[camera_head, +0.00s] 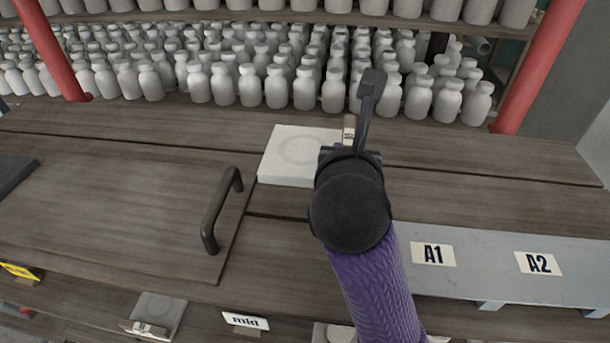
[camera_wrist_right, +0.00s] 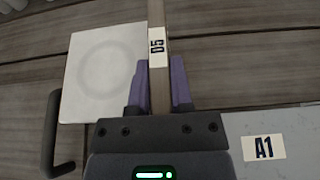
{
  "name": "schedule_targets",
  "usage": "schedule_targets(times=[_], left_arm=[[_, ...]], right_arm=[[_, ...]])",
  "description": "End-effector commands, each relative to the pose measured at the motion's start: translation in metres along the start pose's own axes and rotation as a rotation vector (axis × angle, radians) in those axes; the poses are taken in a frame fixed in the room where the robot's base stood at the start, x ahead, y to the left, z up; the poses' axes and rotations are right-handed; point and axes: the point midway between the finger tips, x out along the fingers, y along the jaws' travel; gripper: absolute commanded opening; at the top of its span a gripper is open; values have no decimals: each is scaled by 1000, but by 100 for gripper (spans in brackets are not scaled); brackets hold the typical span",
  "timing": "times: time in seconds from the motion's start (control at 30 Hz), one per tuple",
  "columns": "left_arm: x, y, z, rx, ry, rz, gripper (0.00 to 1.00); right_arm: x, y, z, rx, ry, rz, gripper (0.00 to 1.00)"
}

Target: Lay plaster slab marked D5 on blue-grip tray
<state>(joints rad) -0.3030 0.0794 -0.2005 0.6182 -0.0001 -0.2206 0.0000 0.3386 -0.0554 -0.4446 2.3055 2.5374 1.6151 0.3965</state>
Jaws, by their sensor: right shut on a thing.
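The plaster slab marked D5 (camera_head: 298,150) is a pale square with a faint ring, with a label on the wooden bar along its right side. It also shows in the right wrist view (camera_wrist_right: 100,75). My right gripper (camera_wrist_right: 160,88) is shut on that bar, one purple finger on each side. In the head view my right gripper (camera_head: 349,152) hides part of the bar. The slab looks flat over the worktop; I cannot tell whether it touches it. No blue grip shows in either view. My left gripper is not in view.
A wooden panel with a black handle (camera_head: 220,210) lies left of the slab. A grey board labelled A1 (camera_head: 480,265) and A2 is at right. Many pale bottles (camera_head: 275,88) stand behind, between red posts (camera_head: 535,65). Another small slab (camera_head: 160,308) is below, near the front.

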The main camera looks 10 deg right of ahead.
Motion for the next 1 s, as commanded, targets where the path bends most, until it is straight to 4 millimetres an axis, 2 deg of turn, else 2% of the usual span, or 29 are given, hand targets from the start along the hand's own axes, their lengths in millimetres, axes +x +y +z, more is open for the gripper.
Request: schedule_targets(times=[0.03,0.1,0.37,0.77,0.8,0.93,1.0], left_arm=[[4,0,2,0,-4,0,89],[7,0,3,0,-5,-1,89],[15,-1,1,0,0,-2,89],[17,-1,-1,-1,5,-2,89],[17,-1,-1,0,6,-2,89],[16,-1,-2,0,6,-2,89],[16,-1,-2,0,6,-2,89]], right_arm=[[6,-1,-15,-8,5,-2,0],[12,-1,-31,-7,4,-3,0],[31,0,-76,-5,3,0,0],[34,0,-83,0,0,1,0],[34,0,-82,-1,2,1,35],[34,0,-82,-1,1,1,62],[34,0,-82,-1,1,1,62]])
